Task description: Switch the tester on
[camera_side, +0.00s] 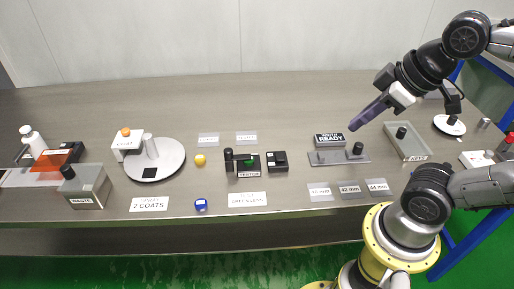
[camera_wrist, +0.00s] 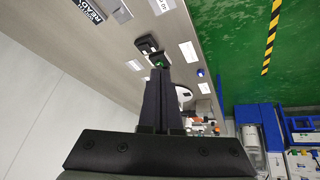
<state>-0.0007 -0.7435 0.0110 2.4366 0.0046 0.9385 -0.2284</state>
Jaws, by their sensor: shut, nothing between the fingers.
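The tester (camera_side: 247,166) is a small black unit with a white label on its front edge, a green spot on top and a dark upright post at its left. It stands near the middle of the table, with a black box (camera_side: 277,161) close at its right. In the wrist view the tester (camera_wrist: 158,61) shows just beyond my fingertips, partly hidden by them. My gripper (camera_side: 355,124) is shut and empty, in the air at the right above the plate by the "READY" sign, well apart from the tester. In the wrist view my gripper (camera_wrist: 158,72) points toward the tester side.
A "READY" sign (camera_side: 329,140) and grey plate with a black knob (camera_side: 340,157) lie right of the tester. A grey tray (camera_side: 408,147) is farther right. A yellow ball (camera_side: 200,160), blue piece (camera_side: 201,205) and round white plate (camera_side: 170,158) are left. Bare table lies behind.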

